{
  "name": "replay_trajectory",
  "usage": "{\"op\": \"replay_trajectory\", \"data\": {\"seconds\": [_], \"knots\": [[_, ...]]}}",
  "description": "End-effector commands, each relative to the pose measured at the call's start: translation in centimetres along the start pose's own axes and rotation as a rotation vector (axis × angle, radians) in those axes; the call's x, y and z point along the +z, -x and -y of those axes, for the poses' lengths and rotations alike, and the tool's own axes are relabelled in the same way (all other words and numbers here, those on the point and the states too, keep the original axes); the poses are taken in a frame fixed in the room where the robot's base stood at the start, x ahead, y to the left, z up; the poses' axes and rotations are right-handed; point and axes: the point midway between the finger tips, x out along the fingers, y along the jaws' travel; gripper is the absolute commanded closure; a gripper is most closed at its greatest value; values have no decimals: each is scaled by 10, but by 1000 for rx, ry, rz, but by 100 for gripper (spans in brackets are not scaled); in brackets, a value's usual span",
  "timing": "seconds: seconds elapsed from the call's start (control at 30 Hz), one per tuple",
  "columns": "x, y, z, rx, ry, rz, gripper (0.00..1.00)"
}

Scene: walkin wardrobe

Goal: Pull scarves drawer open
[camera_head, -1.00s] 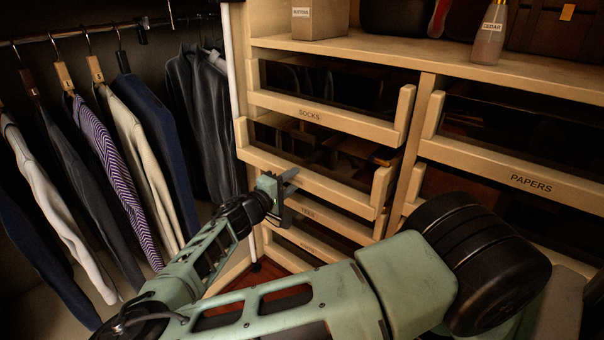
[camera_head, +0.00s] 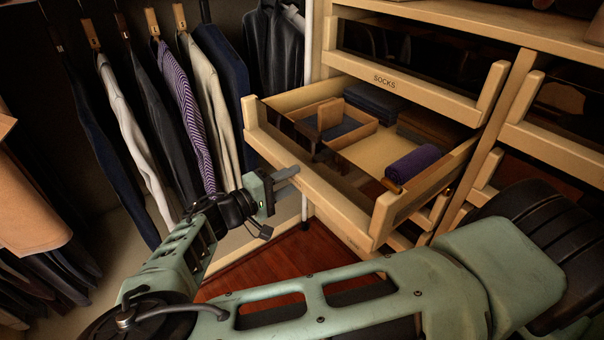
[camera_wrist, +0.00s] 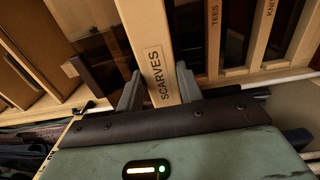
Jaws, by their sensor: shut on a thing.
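The scarves drawer (camera_head: 330,200) is pulled well out below the socks drawer in the head view. Inside it are a purple rolled cloth (camera_head: 412,163), dark folded cloth (camera_head: 374,102) and a small wooden divider box (camera_head: 318,122). My gripper (camera_head: 285,176) is at the drawer's front rail, toward its left end. In the wrist view the two fingers (camera_wrist: 158,92) straddle the rail marked SCARVES (camera_wrist: 154,70) and are shut on it. In the head view the drawer's label is hidden.
The socks drawer (camera_head: 400,88) above is shut. Clothes (camera_head: 190,95) hang on the left. More drawers (camera_head: 560,140) stand to the right. Red wooden floor (camera_head: 290,255) shows below the open drawer.

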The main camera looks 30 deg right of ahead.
Motion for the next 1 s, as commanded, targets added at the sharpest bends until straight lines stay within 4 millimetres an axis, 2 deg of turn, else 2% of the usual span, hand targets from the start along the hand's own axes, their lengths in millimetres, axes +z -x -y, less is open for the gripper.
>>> {"op": "replay_trajectory", "data": {"seconds": [0.13, 0.5, 0.53, 0.6, 1.0], "knots": [[0, 7, 3, -7, 1, -2, 100], [0, 8, 3, -6, 0, -1, 100], [0, 8, 3, -6, 0, -1, 58], [0, 7, 3, -6, 0, -1, 43], [0, 8, 1, -2, 0, -1, 43]]}}
